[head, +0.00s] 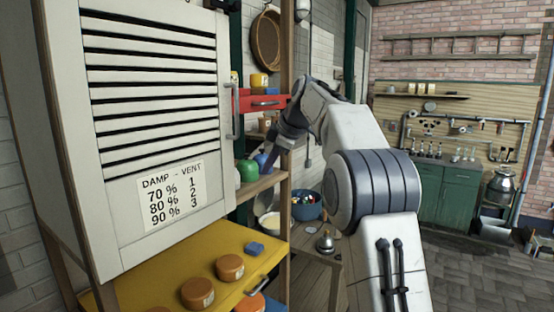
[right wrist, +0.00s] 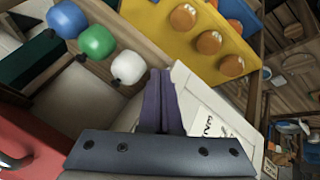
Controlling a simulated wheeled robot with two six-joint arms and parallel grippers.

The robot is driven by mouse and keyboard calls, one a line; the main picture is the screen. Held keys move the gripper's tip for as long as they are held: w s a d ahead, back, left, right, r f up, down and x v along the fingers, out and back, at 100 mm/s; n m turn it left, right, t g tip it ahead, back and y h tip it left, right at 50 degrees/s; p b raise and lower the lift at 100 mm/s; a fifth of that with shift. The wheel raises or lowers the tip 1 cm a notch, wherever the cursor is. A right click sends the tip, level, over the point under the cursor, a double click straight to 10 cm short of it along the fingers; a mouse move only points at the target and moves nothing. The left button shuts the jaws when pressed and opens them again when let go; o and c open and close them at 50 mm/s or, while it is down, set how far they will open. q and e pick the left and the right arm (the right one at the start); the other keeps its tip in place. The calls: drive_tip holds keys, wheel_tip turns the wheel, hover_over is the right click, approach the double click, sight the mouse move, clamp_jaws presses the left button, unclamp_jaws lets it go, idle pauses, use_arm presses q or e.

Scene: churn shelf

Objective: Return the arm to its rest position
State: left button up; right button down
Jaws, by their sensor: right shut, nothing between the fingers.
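My right arm reaches in from the lower right of the head view. Its gripper (head: 270,158) is beside the shelf, just below the red drawer and close to the rounded blue object. The dark fingers (right wrist: 160,98) are together with nothing between them in the right wrist view. My left gripper does not show in either view.
A white louvred door (head: 150,120) with a damp and vent sign stands at left. The red drawer (head: 262,103) sticks out above green (head: 247,170) and blue (head: 262,160) objects; a white one (right wrist: 128,67) shows in the wrist view. Below, a yellow drawer (head: 205,255) holds orange rounds.

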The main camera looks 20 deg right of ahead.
drive_tip(key=s+a+f+m+g+b, duration=0.2)
drive_tip(key=s+a+f, duration=0.55)
drive_tip(key=a, duration=0.25)
drive_tip(key=s+a+f+m+g+b, duration=0.1)
drive_tip(key=s+a+f+g+b, duration=0.1)
drive_tip(key=s+a+f, duration=0.75)
drive_tip(key=s+f+m+g+b, duration=0.1)
drive_tip(key=s+f, duration=0.4)
drive_tip(key=s, duration=0.3)
drive_tip(key=s+a+f+m+g+h+b, duration=0.1)
drive_tip(key=s+f, duration=0.4)
drive_tip(key=s, duration=0.3)
drive_tip(key=s+a+f+b, duration=0.1)
drive_tip(key=s+f, duration=0.4)
drive_tip(key=s, duration=0.4)
drive_tip(key=shift+f+m+g, duration=0.3)
drive_tip(key=shift+m+g, duration=0.1)
